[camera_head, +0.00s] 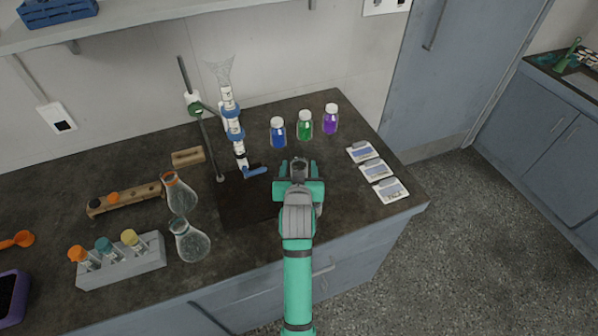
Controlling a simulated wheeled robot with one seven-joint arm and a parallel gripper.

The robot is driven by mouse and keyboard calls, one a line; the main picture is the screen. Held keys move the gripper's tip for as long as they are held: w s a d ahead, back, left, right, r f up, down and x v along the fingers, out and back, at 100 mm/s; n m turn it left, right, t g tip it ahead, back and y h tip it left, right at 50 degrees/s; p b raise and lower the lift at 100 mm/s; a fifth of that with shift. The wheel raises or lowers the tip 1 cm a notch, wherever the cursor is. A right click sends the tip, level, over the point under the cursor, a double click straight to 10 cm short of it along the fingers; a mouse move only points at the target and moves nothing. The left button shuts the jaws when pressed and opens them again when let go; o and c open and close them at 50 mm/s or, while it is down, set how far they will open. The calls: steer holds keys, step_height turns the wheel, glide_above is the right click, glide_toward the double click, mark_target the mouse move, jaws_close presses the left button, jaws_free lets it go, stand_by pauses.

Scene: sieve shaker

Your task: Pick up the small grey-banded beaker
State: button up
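My green gripper (299,172) is over the right part of the counter, seen from behind and above. A small dark grey rounded thing (299,167) shows at the gripper's front. It may be the grey-banded beaker, but the arm hides most of it. I cannot tell whether the fingers are around it or touching it. No other grey-banded beaker is clearly visible. Two clear flasks, one with an orange rim (180,194) and one in front of it (190,243), stand to the left.
Blue (278,133), green (304,125) and purple (330,120) jars stand behind the gripper. Labelled packets (376,169) lie to the right. A burette stand (205,140) rises from a dark base at left. A test tube rack (122,262) is front left.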

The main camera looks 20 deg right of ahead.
steer(key=c, duration=0.9)
steer(key=shift+r, duration=0.1)
